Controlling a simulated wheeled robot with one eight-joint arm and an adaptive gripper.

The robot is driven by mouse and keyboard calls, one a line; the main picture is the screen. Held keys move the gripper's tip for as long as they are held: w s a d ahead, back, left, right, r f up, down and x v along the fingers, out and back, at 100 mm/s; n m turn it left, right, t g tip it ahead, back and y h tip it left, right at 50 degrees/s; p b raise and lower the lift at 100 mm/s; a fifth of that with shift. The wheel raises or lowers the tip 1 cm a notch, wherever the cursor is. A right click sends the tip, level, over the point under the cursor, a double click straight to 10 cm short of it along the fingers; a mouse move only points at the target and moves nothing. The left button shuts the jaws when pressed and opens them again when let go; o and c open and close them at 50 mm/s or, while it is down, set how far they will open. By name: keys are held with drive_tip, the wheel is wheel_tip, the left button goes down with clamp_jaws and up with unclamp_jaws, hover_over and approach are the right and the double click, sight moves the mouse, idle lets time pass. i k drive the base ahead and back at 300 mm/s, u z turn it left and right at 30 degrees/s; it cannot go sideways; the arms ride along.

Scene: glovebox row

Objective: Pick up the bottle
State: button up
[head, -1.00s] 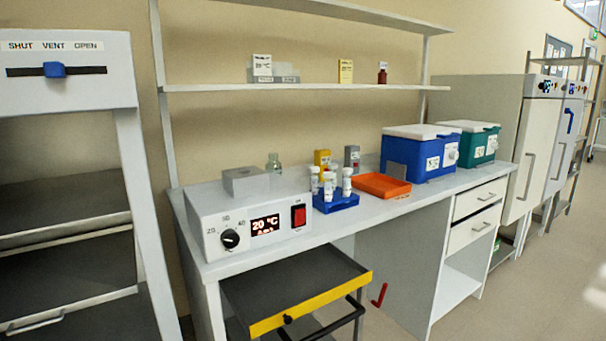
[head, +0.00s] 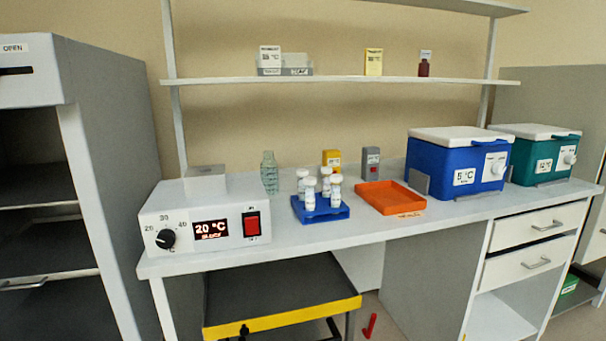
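A clear greenish glass bottle (head: 269,173) stands upright on the bench (head: 375,225), behind and to the right of the white heater box. Several small white-capped vials (head: 310,194) stand in a blue rack (head: 320,211) to the right of the bottle. A small dark red bottle (head: 424,64) stands on the upper shelf. My gripper is not in this view, so I cannot see where it is or whether it holds anything.
The heater box (head: 205,222) reads 20 °C. An orange tray (head: 390,197), a blue cooler (head: 459,163) and a green cooler (head: 541,155) stand to the right. A yellow-edged cart (head: 280,318) is below the bench front. A grey cabinet (head: 110,140) stands at left.

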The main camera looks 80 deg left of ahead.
sight(268, 168)
drive_tip(key=u, duration=0.05)
drive_tip(key=i, duration=2.05)
drive_tip(key=u, duration=3.8)
drive_tip(key=i, duration=1)
drive_tip(key=z, duration=0.05)
